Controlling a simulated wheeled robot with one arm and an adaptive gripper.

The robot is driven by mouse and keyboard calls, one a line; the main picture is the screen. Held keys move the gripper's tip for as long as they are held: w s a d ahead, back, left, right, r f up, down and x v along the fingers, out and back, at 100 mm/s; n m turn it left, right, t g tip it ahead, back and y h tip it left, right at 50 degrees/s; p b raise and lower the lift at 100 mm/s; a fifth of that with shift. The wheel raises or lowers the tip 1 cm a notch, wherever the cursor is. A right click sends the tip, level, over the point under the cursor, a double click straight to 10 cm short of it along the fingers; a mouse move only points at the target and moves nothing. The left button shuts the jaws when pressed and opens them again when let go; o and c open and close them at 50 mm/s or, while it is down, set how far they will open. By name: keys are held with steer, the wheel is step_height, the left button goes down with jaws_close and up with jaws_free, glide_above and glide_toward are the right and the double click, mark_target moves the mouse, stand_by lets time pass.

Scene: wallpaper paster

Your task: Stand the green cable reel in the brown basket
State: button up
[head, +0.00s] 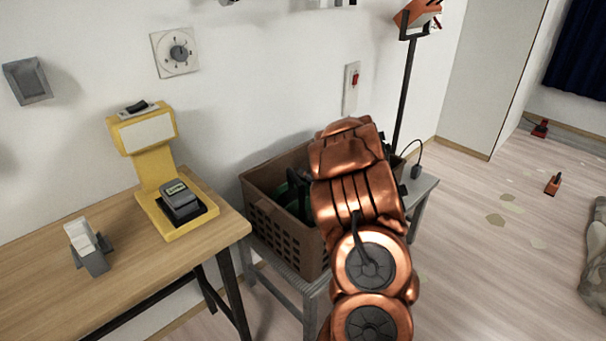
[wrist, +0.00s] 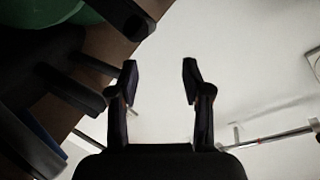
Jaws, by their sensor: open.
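The brown basket (head: 262,218) stands on a grey stool beside the wooden table in the head view. My copper arm covers its right part. Dark green and black shapes (head: 291,190) show inside it; I cannot tell their outlines. In the wrist view my gripper (wrist: 160,75) is open, with nothing between its fingers. A rounded green thing (wrist: 55,12), perhaps the green cable reel, is at the upper left, apart from the fingers. Black parts lie around it, and a brown surface (wrist: 98,45), likely the basket, is beside it. My fingers are hidden in the head view.
The wooden table (head: 40,270) holds a yellow device (head: 155,165) and a small grey-and-white dispenser (head: 88,247). A lamp on a black pole (head: 404,100) stands behind the stool (head: 421,187). Small orange things lie on the floor at right, which is otherwise mostly open.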

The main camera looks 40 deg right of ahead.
steer(key=shift+s+a+r, duration=0.1)
steer(key=shift+s, duration=0.3)
steer(key=shift+w, duration=0.1)
steer(key=s+a+r+n+g+h, duration=0.1)
steer(key=s+a+r+n+g, duration=0.15)
steer(key=s+a+g, duration=0.35)
steer(key=s+a+r+n+g+h, duration=0.1)
steer(key=s+a+r+g+h, duration=0.2)
steer(key=a, duration=0.6)
steer(key=s+a+r+n+g+y, duration=0.2)
steer(key=s+a+n+g+y, duration=0.5)
steer(key=s+a, duration=1.8)
steer(key=shift+s+a+n+g, duration=0.15)
steer(key=shift+a+n+g, duration=0.5)
steer(key=shift+a+g, duration=0.6)
steer(key=shift+f, duration=0.1)
